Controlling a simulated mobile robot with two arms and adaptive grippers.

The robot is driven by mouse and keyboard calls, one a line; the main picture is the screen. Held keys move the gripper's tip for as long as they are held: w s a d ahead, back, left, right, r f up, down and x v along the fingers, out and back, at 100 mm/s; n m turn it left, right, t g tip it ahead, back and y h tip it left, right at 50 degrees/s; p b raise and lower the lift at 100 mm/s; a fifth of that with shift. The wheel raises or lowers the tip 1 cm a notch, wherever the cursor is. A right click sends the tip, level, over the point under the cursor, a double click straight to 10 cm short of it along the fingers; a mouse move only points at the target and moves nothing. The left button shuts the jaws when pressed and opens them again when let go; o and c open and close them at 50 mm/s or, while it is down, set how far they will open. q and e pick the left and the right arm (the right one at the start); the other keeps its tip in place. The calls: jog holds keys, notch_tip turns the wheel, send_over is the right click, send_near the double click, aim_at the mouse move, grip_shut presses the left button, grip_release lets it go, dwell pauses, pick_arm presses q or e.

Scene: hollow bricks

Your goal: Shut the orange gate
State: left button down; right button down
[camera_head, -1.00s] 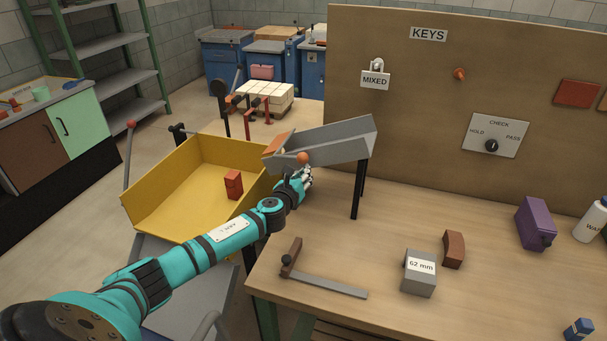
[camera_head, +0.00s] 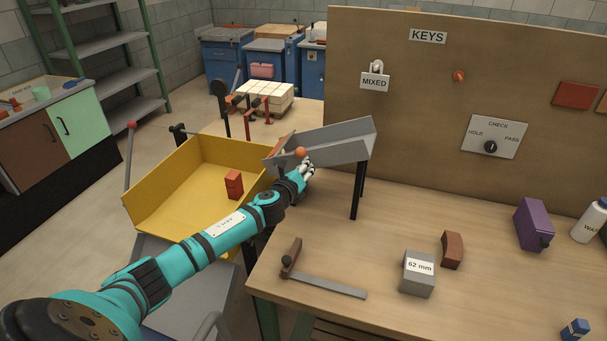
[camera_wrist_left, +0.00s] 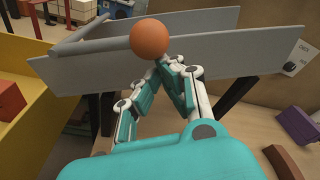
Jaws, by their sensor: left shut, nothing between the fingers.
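The grey chute (camera_head: 335,145) stands on black legs at the table's left edge, its lower end over the yellow bin. The orange gate (camera_head: 281,144) shows as a narrow orange-brown piece at that lower end; much of it is hidden behind the chute wall. An orange ball knob (camera_head: 301,152) sits at the chute's near side. In the left wrist view the knob (camera_wrist_left: 149,38) is just beyond my fingertips. My left gripper (camera_head: 306,168) is shut and empty, right by the knob; I cannot tell whether it touches. My right gripper is not in view.
On the table are a grey 62 mm block (camera_head: 418,278), a brown curved brick (camera_head: 452,250), a metal bar tool (camera_head: 325,283) and a purple box (camera_head: 533,224). A brown KEYS board (camera_head: 420,120) stands behind.

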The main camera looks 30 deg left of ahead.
aim_at(302, 153)
pick_arm(q)
jog(key=r+n, duration=0.1)
jog(key=r, duration=0.1)
jog(key=r+n, duration=0.1)
jog(key=shift+a+n+h+p, duration=0.25)
jog(key=shift+n+h+p, duration=0.05)
jog(key=shift+p, duration=0.1)
jog(key=shift+s+a+r+n+t, duration=0.1)
jog(key=shift+a+r+n+t, duration=0.2)
jog(key=shift+r+n, duration=0.45)
jog(key=shift+s+a+r+n+t+p, duration=0.2)
jog(key=shift+a+r+n, duration=0.45)
jog(key=shift+n, duration=0.45)
jog(key=shift+s+a+r+n+t+p, duration=0.15)
jog(key=shift+a+r+n, duration=0.3)
jog(key=shift+r+n, duration=0.5)
jog(key=shift+f, duration=0.1)
